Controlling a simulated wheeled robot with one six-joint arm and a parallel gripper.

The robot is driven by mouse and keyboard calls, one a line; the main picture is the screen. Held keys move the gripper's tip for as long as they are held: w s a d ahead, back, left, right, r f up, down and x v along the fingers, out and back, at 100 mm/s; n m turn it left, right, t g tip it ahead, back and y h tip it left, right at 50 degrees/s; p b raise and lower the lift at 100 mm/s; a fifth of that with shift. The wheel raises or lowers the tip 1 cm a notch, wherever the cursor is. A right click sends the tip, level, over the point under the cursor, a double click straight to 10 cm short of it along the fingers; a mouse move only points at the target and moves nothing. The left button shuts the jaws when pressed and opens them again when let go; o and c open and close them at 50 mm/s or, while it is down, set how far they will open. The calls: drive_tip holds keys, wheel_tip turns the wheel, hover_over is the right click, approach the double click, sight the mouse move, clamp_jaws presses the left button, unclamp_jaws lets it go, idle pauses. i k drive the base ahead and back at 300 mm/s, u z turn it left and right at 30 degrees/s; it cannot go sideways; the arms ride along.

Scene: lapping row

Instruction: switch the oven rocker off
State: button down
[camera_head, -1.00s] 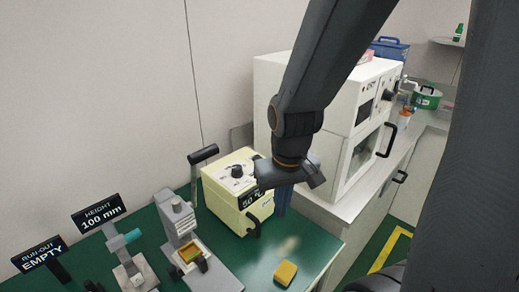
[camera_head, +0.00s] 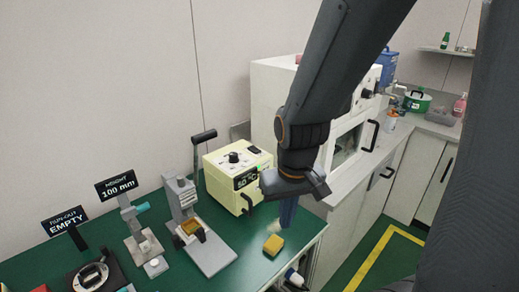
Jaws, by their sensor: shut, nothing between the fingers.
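The oven appears to be the pale yellow box (camera_head: 222,178) on the green bench, with a round dial on top and a 50 °C display (camera_head: 245,177) on its front. A small dark block (camera_head: 254,150) at the top's back right looks like the rocker; its tilt is too small to tell. A black handle sits low on the front. My gripper (camera_head: 287,222) is just right of the box, apart from the rocker, its blue fingers pointing down. It is shut and empty. The wrist covers part of the background at the box's right.
A yellow block (camera_head: 273,245) lies on the green bench (camera_head: 225,282) below my gripper. A grey lever press (camera_head: 182,205) and a height gauge (camera_head: 140,240) stand left of the box. A large white cabinet (camera_head: 272,85) with a glass door stands behind my arm.

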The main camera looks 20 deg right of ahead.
sight(254, 149)
drive_tip(key=z, duration=0.9)
drive_tip(key=i, duration=0.55)
drive_tip(key=u, duration=0.7)
